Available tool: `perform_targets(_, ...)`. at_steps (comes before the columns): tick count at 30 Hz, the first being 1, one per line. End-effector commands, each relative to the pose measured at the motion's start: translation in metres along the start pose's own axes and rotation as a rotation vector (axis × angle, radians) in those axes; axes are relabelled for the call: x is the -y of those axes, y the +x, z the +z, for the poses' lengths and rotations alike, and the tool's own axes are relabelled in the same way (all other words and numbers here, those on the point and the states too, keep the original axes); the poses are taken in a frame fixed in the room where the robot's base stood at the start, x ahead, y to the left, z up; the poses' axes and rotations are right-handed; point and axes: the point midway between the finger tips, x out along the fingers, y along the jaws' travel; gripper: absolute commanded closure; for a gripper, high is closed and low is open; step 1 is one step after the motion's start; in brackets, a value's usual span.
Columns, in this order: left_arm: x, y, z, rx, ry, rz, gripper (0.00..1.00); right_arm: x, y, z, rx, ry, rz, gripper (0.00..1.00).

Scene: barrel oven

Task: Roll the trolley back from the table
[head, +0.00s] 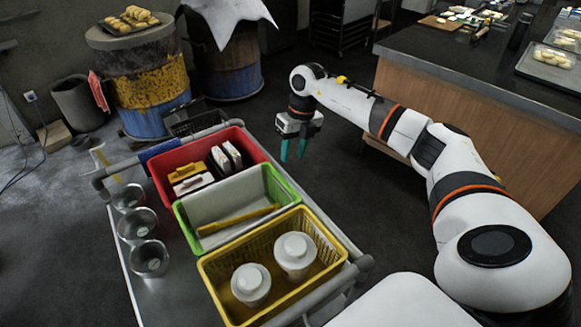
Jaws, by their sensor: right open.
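The trolley (118,237) stands in front of me and to the left, with a grey tubular rail around its top. It carries a red bin (163,166), a green bin (188,229) and a yellow basket (213,275) in a row. My right gripper (293,150) hangs fingers down beyond the trolley's right side, near the red and green bins. Its teal fingers are apart and empty, and I see no contact with the trolley. My left gripper is out of view. The dark-topped table (440,52) with wooden sides stands at the right, apart from the trolley.
Several metal cups (133,226) stand on the trolley's left side. Two white-lidded jars (294,251) sit in the yellow basket. Behind the trolley stand a yellow-and-blue barrel (152,88) topped with pastries, another barrel (228,70) and a grey bin (77,104). Dark floor is open at left.

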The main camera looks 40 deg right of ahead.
Motion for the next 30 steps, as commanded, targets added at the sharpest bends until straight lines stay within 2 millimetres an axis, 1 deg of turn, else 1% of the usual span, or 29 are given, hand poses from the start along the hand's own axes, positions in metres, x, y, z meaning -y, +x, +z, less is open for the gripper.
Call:
perform_targets(1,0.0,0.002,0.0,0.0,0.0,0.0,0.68,0.0,-0.01,0.0,-0.003,0.0,0.0,0.59)
perform_targets(3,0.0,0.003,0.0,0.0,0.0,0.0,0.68,0.0,-0.021,-0.001,-0.004,0.001,0.0,0.59)
perform_targets(6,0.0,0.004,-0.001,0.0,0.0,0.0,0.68,0.0,-0.031,-0.001,-0.002,0.001,0.001,0.59)
perform_targets(9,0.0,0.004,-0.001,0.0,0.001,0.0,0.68,0.0,-0.036,0.0,0.0,0.001,0.0,0.59)
perform_targets(30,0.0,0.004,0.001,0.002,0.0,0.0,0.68,0.0,-0.038,0.0,0.001,0.001,0.0,0.59)
